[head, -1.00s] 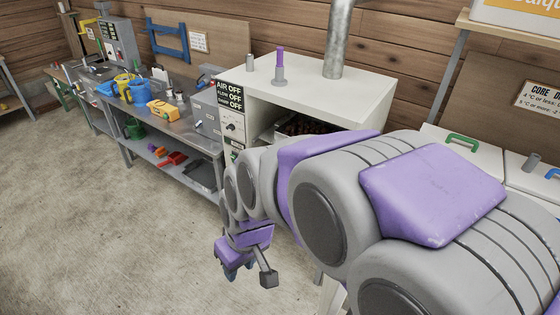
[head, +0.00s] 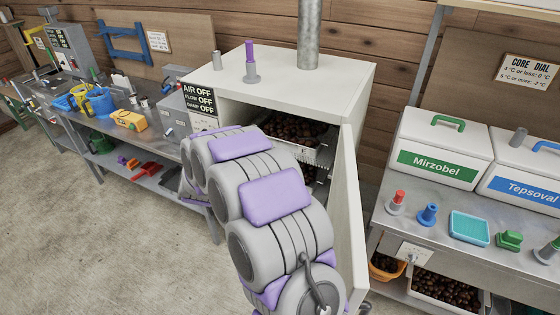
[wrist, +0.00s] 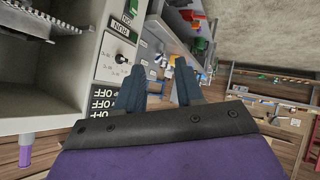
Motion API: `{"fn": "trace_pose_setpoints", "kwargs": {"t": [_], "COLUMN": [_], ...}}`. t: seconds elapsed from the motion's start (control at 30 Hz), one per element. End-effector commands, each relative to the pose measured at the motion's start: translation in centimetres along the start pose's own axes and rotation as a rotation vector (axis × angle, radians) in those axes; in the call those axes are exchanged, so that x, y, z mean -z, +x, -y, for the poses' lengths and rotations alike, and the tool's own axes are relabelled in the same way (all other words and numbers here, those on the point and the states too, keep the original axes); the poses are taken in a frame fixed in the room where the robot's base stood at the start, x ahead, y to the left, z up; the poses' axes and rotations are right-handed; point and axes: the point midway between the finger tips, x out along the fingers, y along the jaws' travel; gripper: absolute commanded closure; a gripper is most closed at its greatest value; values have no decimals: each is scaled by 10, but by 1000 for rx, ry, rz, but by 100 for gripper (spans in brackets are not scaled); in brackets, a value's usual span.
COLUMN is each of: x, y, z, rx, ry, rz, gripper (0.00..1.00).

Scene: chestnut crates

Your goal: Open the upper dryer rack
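The dryer (head: 300,83) is a white cabinet with its door (head: 350,225) swung open to the right. Inside it, the upper rack (head: 322,152) is a pale tray full of chestnuts, partly hidden by my arm. A lower rack shows only a little beneath it. In the head view my arm hides the gripper.
A bench (head: 135,165) with cans and a yellow box stands left of the dryer. At right, a metal table (head: 400,230) holds the Mirzobel box (head: 440,150), the Tepsoval box (head: 530,180) and small coloured items. The open door bounds the right side of the dryer front.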

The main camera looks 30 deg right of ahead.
Motion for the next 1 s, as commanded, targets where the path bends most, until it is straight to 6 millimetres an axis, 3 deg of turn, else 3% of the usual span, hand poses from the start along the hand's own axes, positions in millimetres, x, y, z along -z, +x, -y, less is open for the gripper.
{"fn": "trace_pose_setpoints", "kwargs": {"t": [0.03,0.2,0.5,0.73,1.0], "x": [-6,-28,-98,-155,-193], "y": [16,58,101,102,84], "z": [1,-20,-84,-114,-128], "rx": [-47,-239,-594,-874,-1106], "ry": [-28,-121,-316,-523,-718], "rz": [-2,-4,75,197,323], "gripper": [63,63,63,63,63]}}
